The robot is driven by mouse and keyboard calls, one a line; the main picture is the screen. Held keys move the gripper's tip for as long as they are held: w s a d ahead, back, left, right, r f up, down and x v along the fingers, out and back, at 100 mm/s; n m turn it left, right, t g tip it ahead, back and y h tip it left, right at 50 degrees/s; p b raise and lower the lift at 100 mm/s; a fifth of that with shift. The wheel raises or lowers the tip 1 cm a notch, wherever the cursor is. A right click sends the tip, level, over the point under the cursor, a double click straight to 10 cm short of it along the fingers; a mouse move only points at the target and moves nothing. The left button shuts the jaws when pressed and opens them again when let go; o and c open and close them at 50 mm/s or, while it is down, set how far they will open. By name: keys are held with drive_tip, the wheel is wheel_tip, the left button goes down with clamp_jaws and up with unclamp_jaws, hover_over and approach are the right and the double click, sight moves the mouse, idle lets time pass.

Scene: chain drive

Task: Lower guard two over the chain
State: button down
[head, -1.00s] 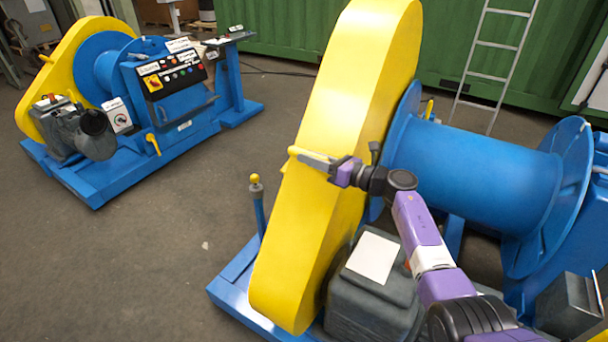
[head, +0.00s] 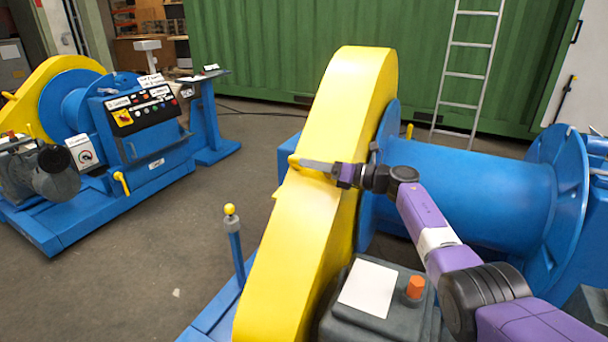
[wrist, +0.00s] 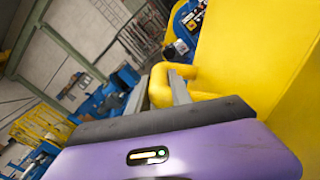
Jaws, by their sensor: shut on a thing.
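The large yellow guard (head: 335,130) stands on the near blue winch, beside its drum (head: 475,185). It fills the right of the wrist view (wrist: 230,70). A yellow handle (head: 293,161) sticks out from the guard's left edge; it also shows in the wrist view (wrist: 160,84). My gripper (head: 318,165) is shut on this handle, with one finger on each side in the wrist view (wrist: 175,90). My arm reaches across the guard's right side. The chain is not visible; the guard hides that side of the winch.
A dark grey box with a white label (head: 367,288) and an orange button (head: 415,287) sits below my arm. A yellow-knobbed post (head: 234,240) stands left of the guard. A second blue winch (head: 110,150) stands far left, with open floor between.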

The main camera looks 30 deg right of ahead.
drive_tip(key=shift+w+d+f, duration=0.3)
drive_tip(key=shift+w+f, duration=0.1)
drive_tip(key=shift+f, duration=0.05)
drive_tip(key=c, duration=1.3)
unclamp_jaws()
drive_tip(key=shift+o, duration=0.7)
drive_tip(key=shift+d+r, duration=0.1)
drive_tip(key=shift+d, duration=0.05)
drive_tip(key=p+v, duration=0.1)
drive_tip(key=v, duration=0.6)
drive_tip(key=shift+s+d, duration=0.25)
drive_tip(key=shift+s, duration=0.05)
